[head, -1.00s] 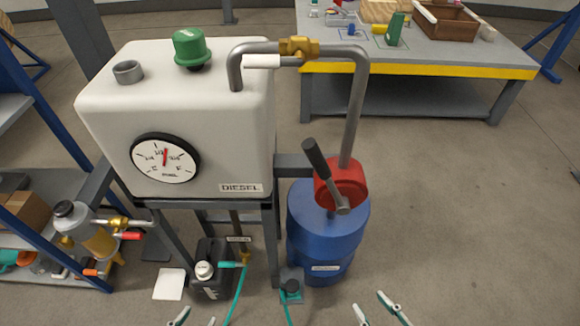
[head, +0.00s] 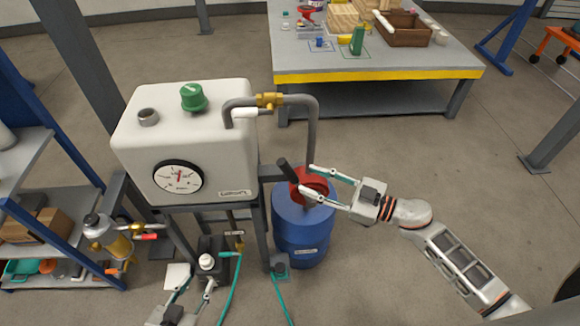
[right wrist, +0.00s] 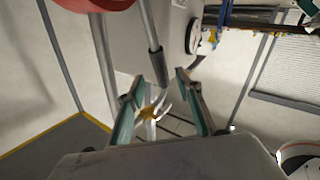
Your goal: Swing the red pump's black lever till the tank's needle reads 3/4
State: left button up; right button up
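The red pump (head: 318,184) sits on top of the blue drum (head: 300,235). Its black lever (head: 287,170) leans up and to the left. The white diesel tank (head: 185,125) has a round gauge (head: 178,183); its red needle points almost straight up, near the 1/2 mark. My right gripper (head: 306,178) is open at the pump, its fingers pointing left toward the lever. In the right wrist view, the lever's black grip (right wrist: 160,68) shows between the spread fingers (right wrist: 157,86), near their tips; contact cannot be told. My left gripper (head: 197,281) is open and empty at the bottom.
A pipe with a brass valve (head: 269,101) joins tank and pump. A black canister (head: 212,256) and teal hoses stand low by the drum. Shelving (head: 40,200) is at the left, a workbench (head: 375,70) behind.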

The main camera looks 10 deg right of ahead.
aim_at(294, 174)
jog(key=x, duration=0.7)
jog(key=shift+a, duration=0.1)
grip_shut()
